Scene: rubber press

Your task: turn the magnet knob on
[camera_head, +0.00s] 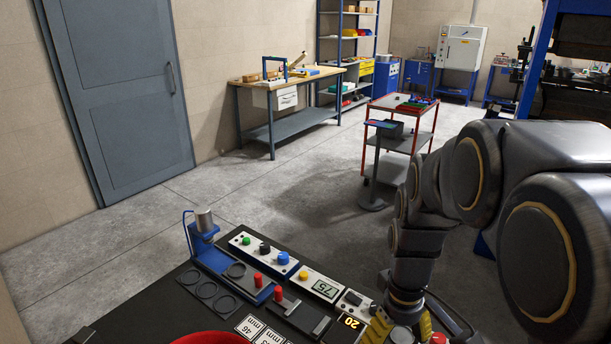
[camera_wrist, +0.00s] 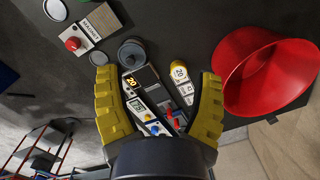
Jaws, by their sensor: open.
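My gripper (camera_head: 402,322) is at the bottom right of the head view, over the dark bench. In the wrist view my gripper (camera_wrist: 160,90) has its yellow fingers wide apart, with nothing held between them. The head view shows a black knob (camera_head: 264,248) and a blue knob (camera_head: 283,258) on a white panel.
A red bowl-like funnel (camera_wrist: 262,72) is right of the fingers in the wrist view. A round grey part (camera_wrist: 131,53) lies near the left fingertip. A panel with a display (camera_head: 325,288), a blue stand (camera_head: 204,232) and labelled blocks (camera_head: 250,327) crowd the bench.

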